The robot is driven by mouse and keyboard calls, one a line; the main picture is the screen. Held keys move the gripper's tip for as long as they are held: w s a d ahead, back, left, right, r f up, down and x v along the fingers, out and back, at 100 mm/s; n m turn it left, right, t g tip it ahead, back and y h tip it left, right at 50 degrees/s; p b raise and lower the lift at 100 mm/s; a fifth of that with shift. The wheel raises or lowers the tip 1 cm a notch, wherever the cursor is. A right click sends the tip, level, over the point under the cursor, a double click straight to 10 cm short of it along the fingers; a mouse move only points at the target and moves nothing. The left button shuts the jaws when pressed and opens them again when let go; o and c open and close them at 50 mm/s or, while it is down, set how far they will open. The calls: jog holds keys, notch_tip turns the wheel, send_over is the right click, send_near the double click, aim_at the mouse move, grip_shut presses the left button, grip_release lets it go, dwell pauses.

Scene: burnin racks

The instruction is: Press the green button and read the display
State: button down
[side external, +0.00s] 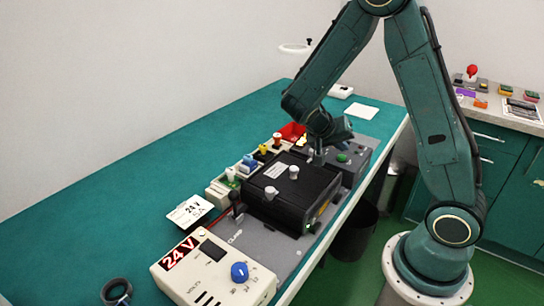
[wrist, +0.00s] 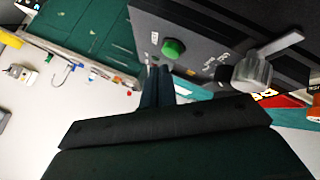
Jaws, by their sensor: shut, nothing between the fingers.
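The round green button (side external: 342,157) sits on the dark grey panel box (side external: 360,160) at the far end of the bench. In the wrist view the green button (wrist: 173,47) stands out from the panel face, beside small white labels. My gripper (side external: 318,154) points down over the panel, left of the button. In the wrist view my gripper (wrist: 158,72) has its fingers together and empty, with the tips close to the button; I see no contact.
A black box (side external: 290,190) with two light knobs lies in front of the panel. A red bin (side external: 293,131) and coloured connectors stand behind.

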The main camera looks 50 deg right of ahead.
aim_at(339, 161)
jog(key=shift+f, duration=0.75)
dwell(0.9)
jog(key=shift+s+f, duration=0.2)
jog(key=shift+f, duration=0.25)
dwell(0.9)
jog(key=shift+r, duration=0.2)
jog(key=shift+w+r, duration=0.1)
jog(key=shift+r, duration=0.65)
jog(key=shift+w+r, duration=0.1)
jog(key=shift+r, duration=2.35)
